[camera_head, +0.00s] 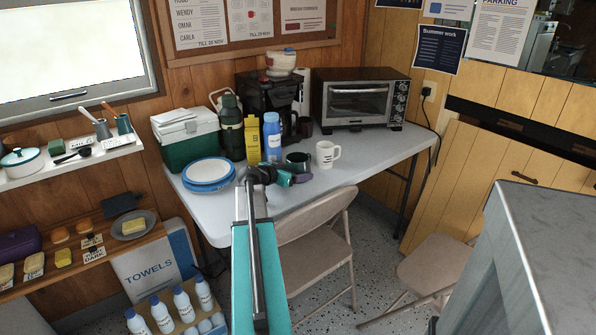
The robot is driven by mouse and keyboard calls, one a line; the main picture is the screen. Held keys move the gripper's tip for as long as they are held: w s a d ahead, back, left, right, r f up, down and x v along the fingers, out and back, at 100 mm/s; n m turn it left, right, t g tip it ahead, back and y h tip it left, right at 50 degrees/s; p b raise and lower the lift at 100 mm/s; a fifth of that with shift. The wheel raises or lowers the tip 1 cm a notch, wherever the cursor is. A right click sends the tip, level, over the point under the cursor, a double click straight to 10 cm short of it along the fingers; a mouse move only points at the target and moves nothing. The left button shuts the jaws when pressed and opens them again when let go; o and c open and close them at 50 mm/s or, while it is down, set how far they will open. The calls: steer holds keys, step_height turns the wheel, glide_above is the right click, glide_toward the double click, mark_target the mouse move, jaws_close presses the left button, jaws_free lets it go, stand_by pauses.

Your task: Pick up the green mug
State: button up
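A dark green mug (298,159) stands upright on the grey-white table, between the blue bottle and a white mug. My gripper (301,178) is at the end of my teal arm, over the front part of the table. It appears just in front of and below the mug in the picture. The gripper is small and dark here, and I cannot see whether its fingers are apart. I cannot tell whether it touches the mug. The lower part of the mug is partly hidden behind my arm's end.
A white mug (326,154) stands close on the right. A blue bottle (272,138), yellow carton (252,137) and coffee maker (266,97) stand behind. Blue-rimmed plates (208,172) lie left. A toaster oven (358,100) is at the back right. Folding chairs (318,250) stand in front.

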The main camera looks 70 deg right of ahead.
steer(key=shift+r, duration=0.15)
steer(key=shift+r, duration=1.2)
steer(key=s+a, duration=0.2)
steer(key=a, duration=0.1)
steer(key=s+a+r, duration=0.1)
steer(key=s+a, duration=0.1)
steer(key=a, duration=0.1)
steer(key=s+a, duration=0.2)
steer(key=a, duration=0.1)
steer(key=shift+a+r, duration=0.1)
steer(key=shift+r, duration=0.3)
steer(key=shift+s+a+b, duration=0.8)
steer(key=shift+a+b, duration=0.2)
steer(key=shift+d+b, duration=0.15)
steer(key=shift+b, duration=0.85)
steer(key=shift+b, duration=1.25)
steer(key=b, duration=0.6)
steer(key=shift+s, duration=0.15)
steer(key=b, duration=0.4)
steer(key=a+b, duration=0.1)
steer(key=b, duration=0.3)
steer(key=shift+s+a, duration=0.25)
steer(key=shift+s, duration=0.1)
